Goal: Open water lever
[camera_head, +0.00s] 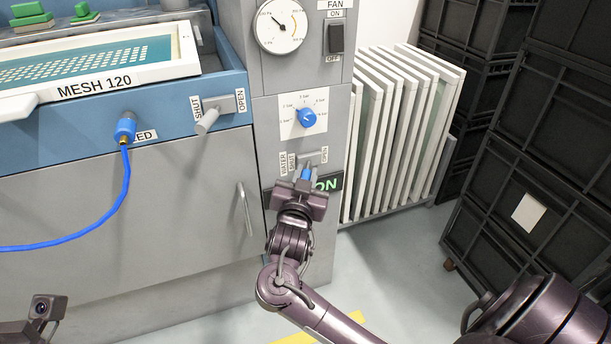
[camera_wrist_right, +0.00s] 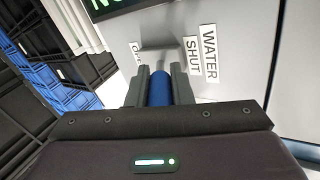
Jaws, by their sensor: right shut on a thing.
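The water lever has a blue grip (camera_head: 306,174) and a grey base on the control column, between the WATER SHUT label (camera_head: 287,164) on the left and the OPEN label (camera_head: 325,155) on the right. My right gripper (camera_head: 303,178) is at the lever from below and shut on its blue grip. In the right wrist view the blue grip (camera_wrist_right: 160,88) stands between the two fingers of my right gripper (camera_wrist_right: 160,90). There the WATER SHUT label (camera_wrist_right: 202,52) is close by on the right, and the OPEN label (camera_wrist_right: 136,54) is partly hidden. My left gripper's fingers are not in view.
A green-lit ON sign (camera_head: 327,184) sits just right of my right gripper. Above are a blue knob (camera_head: 307,118) and a fan switch (camera_head: 336,38). A SHUT/OPEN lever (camera_head: 208,120) is left. White frames (camera_head: 400,130) stand in a rack at right.

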